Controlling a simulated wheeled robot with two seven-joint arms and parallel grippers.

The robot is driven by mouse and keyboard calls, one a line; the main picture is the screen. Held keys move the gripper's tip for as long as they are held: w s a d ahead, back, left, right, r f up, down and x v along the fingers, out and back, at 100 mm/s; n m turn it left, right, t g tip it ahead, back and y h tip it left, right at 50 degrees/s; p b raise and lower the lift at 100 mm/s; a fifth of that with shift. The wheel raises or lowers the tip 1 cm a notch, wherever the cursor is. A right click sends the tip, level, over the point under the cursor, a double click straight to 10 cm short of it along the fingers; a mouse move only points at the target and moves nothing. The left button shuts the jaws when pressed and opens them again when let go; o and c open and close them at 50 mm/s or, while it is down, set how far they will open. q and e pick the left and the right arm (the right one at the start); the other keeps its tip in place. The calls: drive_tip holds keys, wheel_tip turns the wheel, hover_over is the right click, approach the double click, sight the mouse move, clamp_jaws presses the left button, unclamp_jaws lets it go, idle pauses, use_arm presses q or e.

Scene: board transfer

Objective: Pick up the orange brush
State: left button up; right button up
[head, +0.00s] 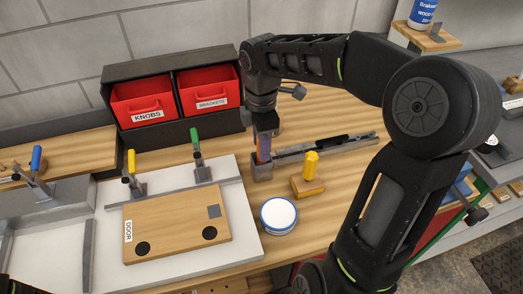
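My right gripper (265,124) points down over the table, just right of the white board. A yellow-orange knob on a wooden block (307,187) stands to the right, apart from the gripper. My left gripper is not in view.
Red bins marked knobs (144,101) and brackets (205,88) stand behind. A long metal rail (330,145) lies right of the gripper.

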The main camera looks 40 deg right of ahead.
idle(0.6)
clamp_jaws()
idle(1.2)
